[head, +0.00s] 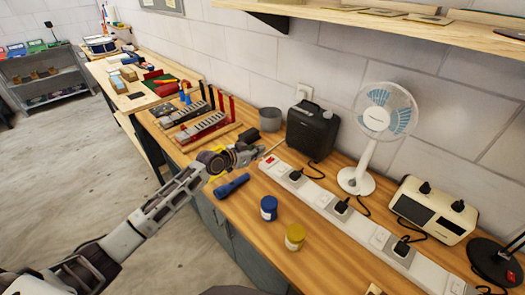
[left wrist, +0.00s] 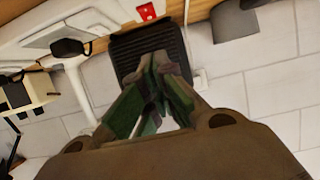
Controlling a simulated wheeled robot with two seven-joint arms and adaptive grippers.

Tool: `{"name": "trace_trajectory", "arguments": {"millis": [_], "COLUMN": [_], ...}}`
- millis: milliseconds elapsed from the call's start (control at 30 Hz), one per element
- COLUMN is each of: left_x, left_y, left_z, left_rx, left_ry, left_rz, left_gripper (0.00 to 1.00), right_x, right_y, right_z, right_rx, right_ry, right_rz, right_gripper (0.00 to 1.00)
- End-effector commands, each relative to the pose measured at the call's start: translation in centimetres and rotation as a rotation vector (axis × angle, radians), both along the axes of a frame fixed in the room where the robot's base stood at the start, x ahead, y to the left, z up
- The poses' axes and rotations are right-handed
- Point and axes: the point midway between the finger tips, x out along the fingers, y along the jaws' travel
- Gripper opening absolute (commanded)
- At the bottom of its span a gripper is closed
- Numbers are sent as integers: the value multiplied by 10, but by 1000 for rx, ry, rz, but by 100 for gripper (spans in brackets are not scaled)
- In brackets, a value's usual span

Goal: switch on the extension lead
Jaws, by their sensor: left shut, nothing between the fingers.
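The white extension lead (head: 322,198) runs diagonally along the bench, with several black plugs in it. Its red switch (head: 270,159) is at the far left end; it also shows at the top of the left wrist view (left wrist: 147,11). I cannot tell the switch's position. My left gripper (head: 258,150) is shut and empty, close to the switch end of the lead. In the left wrist view its fingers (left wrist: 160,62) meet in front of the black box, with the switch beyond and apart from them in the picture. My right gripper is not in view.
A black box (head: 312,130), a white fan (head: 357,182) and a cream appliance (head: 433,210) stand behind the lead. A blue torch (head: 232,185), a blue jar (head: 269,208) and a yellow jar (head: 295,237) are in front. A wooden shelf (head: 400,22) overhangs the back.

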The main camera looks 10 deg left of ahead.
Motion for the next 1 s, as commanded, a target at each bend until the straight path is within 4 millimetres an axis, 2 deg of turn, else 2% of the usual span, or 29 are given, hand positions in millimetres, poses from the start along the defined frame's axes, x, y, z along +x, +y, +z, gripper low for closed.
{"name": "trace_trajectory", "arguments": {"millis": [600, 1000], "left_x": [-49, -55], "left_y": [32, 36], "left_z": [6, 8], "left_rx": [2, 0], "left_ry": [1, 0], "left_rz": [0, 0], "left_gripper": [0, 0], "right_x": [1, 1], "right_y": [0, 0], "right_z": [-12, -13], "right_rx": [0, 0], "right_ry": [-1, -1], "right_rz": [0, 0], "right_gripper": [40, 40]}}
